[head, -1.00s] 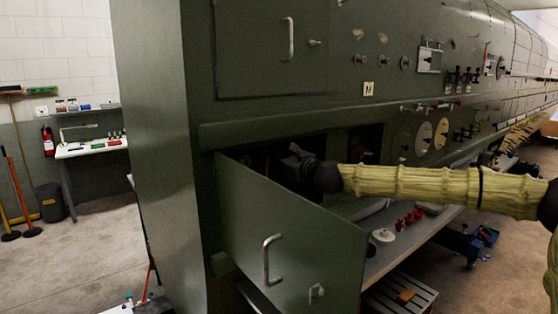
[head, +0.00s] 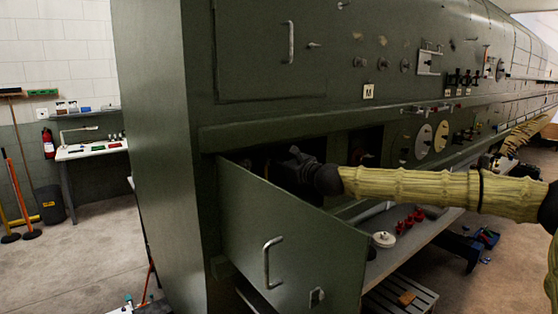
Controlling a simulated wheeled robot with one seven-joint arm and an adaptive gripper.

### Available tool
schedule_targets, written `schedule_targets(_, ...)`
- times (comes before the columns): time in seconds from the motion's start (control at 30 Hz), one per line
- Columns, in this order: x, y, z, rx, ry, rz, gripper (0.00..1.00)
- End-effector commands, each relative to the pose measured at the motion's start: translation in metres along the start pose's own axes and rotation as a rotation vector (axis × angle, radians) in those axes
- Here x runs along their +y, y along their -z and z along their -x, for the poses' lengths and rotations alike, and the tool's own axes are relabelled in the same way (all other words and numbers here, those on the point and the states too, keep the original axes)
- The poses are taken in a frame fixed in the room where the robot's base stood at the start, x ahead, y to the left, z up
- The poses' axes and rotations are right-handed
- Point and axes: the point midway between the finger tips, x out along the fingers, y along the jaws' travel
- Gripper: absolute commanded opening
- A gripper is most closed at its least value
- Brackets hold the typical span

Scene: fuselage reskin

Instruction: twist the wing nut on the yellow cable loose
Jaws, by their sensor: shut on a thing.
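My gripper (head: 293,168) is a dark shape inside the open bay (head: 262,160) in the green fuselage side, reached by my arm from the right. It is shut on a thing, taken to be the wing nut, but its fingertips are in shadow. The wing nut and the yellow cable cannot be made out in the head view.
The open green door (head: 290,240) with its metal handle (head: 268,262) hangs in front of the bay, below my gripper. A bench (head: 385,268) with red parts (head: 410,218) and a white disc (head: 384,239) stands below my arm.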

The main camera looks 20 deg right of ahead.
Motion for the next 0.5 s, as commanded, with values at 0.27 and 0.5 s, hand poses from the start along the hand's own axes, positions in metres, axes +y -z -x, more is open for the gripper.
schedule_targets(0.27, -0.0015, 0.0006, -0.0002, 0.001, 0.003, 0.000, 0.26)
schedule_targets(0.5, -0.0003, 0.0003, 0.0003, 0.000, 0.001, 0.000, 0.26)
